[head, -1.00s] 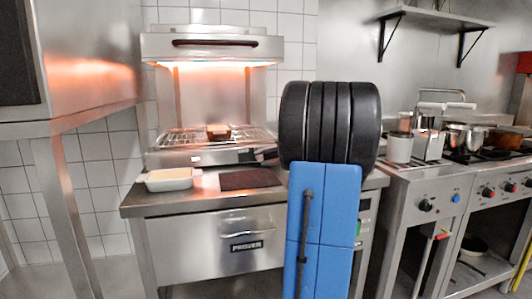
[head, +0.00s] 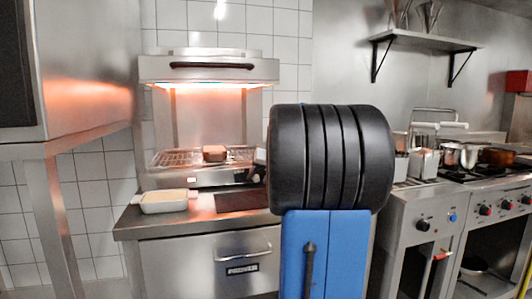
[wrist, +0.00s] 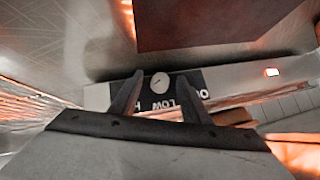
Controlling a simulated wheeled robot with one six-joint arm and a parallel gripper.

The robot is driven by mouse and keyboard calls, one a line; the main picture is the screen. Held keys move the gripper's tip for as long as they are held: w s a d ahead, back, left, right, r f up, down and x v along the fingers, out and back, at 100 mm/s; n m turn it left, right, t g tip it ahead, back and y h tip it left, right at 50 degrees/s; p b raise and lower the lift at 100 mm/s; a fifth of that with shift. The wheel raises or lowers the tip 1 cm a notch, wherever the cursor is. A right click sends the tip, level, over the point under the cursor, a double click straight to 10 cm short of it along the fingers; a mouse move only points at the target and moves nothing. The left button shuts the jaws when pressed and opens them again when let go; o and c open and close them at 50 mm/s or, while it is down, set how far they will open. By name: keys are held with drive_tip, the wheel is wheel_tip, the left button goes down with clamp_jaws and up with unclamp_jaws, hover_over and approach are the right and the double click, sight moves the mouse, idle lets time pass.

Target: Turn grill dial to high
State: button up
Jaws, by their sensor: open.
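The grill (head: 209,70) is a steel unit with a glowing orange top, standing on the counter. Its dial (wrist: 159,83) is a round white knob with a thin dark mark, on a black panel printed with LOW and other partly covered letters. In the wrist view my gripper (wrist: 158,92) is open, with one dark finger on each side of the dial. I cannot tell whether the fingers touch it or which setting the mark points to. In the head view my arm hides most of the gripper; the front panel (head: 220,178) shows left of the arm.
A brown item (head: 214,153) sits on the grill rack. A white dish (head: 164,201) and a dark mat (head: 240,202) lie on the counter; the mat also shows in the wrist view (wrist: 200,22). A stove with pots (head: 450,153) stands right. A steel cabinet (head: 85,70) is at left.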

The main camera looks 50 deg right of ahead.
drive_tip(key=shift+w+a+n+g+h, duration=0.15)
drive_tip(key=shift+n+g+h, duration=0.25)
drive_tip(key=shift+h, duration=0.2)
drive_tip(key=shift+w+a+n+g+h, duration=0.15)
drive_tip(key=shift+n+g+h, duration=0.25)
drive_tip(key=shift+h, duration=0.2)
drive_tip(key=v, duration=1.7)
drive_tip(key=shift+s+r, duration=0.25)
drive_tip(key=shift+s, duration=0.05)
drive_tip(key=s+a+f+n+g+y, duration=0.1)
drive_tip(key=s+a+f+n+y, duration=0.15)
drive_tip(key=a+f, duration=0.65)
drive_tip(key=s+a+f+n+y, duration=0.1)
drive_tip(key=s+a+f, duration=0.35)
drive_tip(key=a, duration=0.95)
drive_tip(key=s+a+f+n+g, duration=0.1)
drive_tip(key=s+a+f, duration=0.4)
drive_tip(key=f, duration=0.4)
drive_tip(key=s+a+f+n+y, duration=0.1)
drive_tip(key=s+a+f, duration=0.5)
drive_tip(key=f, duration=0.3)
drive_tip(key=shift+s+a+n+g, duration=0.3)
drive_tip(key=shift+a+n+g, duration=0.05)
drive_tip(key=shift+g, duration=0.05)
